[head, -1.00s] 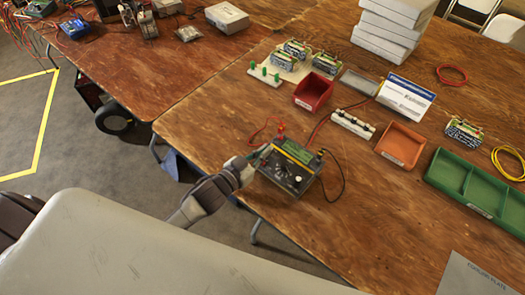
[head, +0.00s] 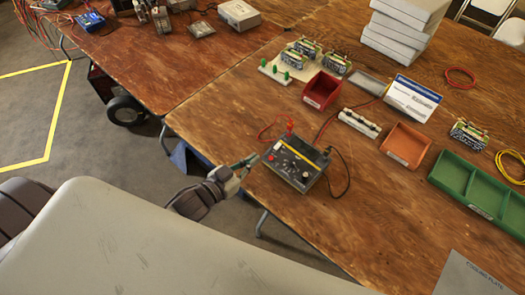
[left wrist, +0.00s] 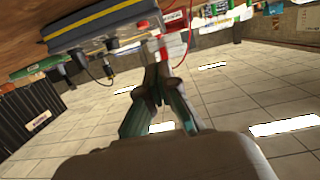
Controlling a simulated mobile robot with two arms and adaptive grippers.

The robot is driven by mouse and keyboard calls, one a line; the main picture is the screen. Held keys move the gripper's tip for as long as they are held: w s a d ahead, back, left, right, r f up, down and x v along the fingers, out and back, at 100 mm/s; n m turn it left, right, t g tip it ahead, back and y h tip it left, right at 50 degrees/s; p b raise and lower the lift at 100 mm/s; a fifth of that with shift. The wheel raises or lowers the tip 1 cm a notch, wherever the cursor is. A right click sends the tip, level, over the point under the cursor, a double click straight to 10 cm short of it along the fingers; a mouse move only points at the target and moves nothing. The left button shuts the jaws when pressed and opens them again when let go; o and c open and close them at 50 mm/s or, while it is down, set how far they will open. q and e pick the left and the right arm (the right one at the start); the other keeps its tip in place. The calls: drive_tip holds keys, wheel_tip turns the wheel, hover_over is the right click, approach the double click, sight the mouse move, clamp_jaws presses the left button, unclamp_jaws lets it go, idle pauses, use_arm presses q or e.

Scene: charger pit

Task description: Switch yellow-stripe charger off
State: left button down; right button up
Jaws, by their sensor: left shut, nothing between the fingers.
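The yellow-stripe charger (head: 297,163) is a dark box with a yellow stripe, a knob and small controls on its top face. It sits near the table's front edge, with red and black leads plugged in at its far side. In the left wrist view the charger (left wrist: 100,22) shows at the upper left, tilted by the camera. My left gripper (head: 250,160) is shut and empty, just left of the charger, with a small gap in the head view. In the left wrist view its fingertips (left wrist: 157,50) are together near a red part of the charger. My right gripper is not in view.
A red bin (head: 322,90), an orange bin (head: 404,145) and a green divided tray (head: 475,188) stand to the right. Battery packs (head: 337,62) and white boxes (head: 400,30) are farther back. A blue charger (head: 90,20) is on the far left table. Bare wood lies right of the charger.

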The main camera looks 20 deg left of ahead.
use_arm(q)
drive_tip(key=v, duration=0.2)
drive_tip(key=shift+s+a+f, duration=0.1)
drive_tip(key=shift+s+f, duration=0.1)
drive_tip(key=shift+s, duration=0.2)
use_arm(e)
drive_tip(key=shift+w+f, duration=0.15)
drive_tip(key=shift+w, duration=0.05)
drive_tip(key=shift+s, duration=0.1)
